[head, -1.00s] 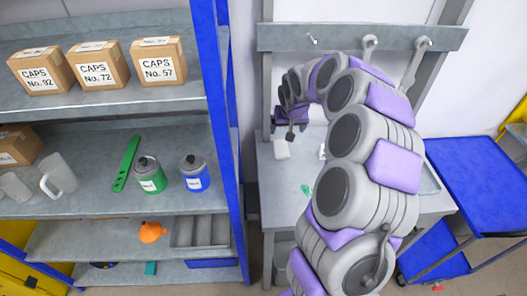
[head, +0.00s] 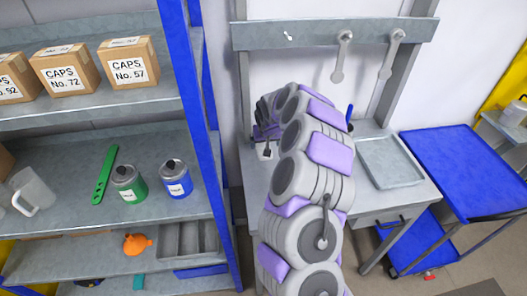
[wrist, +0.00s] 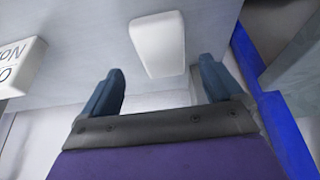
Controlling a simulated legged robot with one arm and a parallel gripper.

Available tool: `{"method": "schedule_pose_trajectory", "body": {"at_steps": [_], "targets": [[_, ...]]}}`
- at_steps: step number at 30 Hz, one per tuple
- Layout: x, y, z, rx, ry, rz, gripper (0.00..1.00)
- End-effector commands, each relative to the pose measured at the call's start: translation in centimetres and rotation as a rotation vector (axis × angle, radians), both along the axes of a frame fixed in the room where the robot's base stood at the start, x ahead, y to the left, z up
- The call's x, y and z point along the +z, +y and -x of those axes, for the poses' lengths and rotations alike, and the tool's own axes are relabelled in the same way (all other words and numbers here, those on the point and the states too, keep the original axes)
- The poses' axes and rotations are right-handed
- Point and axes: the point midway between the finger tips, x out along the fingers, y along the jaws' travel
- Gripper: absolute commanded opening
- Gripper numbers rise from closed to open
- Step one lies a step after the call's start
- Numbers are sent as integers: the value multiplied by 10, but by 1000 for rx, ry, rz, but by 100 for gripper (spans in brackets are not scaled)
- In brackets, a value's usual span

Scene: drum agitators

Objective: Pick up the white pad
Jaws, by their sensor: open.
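The white pad (wrist: 158,45) is a rounded flat block on the grey bench surface in the wrist view. My gripper (wrist: 160,68) is open, its two blue-grey fingers spread wide. The pad lies ahead of the fingertips, roughly in line with the gap between them, and nothing is held. In the head view my gripper (head: 266,140) is small and partly hidden behind my arm at the bench's left side. A small white part of the pad (head: 262,154) shows there below the gripper.
A white lettered block (wrist: 18,65) stands left in the wrist view. The bench (head: 398,205) carries a shallow grey tray (head: 392,160) at right. A rail (head: 335,32) with hanging wrenches is behind. A blue shelf post (head: 200,110) stands close left; a blue cart (head: 470,175) stands right.

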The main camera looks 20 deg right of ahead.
Motion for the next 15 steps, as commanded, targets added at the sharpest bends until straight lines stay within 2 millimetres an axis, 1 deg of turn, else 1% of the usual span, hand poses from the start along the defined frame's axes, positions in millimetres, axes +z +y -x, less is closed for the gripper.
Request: {"method": "schedule_pose_trajectory", "body": {"at_steps": [1,6,10,15], "targets": [[-10,2,-4,1,0,1,94],[-32,2,-12,0,3,-1,94],[-39,0,-15,1,1,1,94],[-39,-1,-15,0,0,1,94]]}}
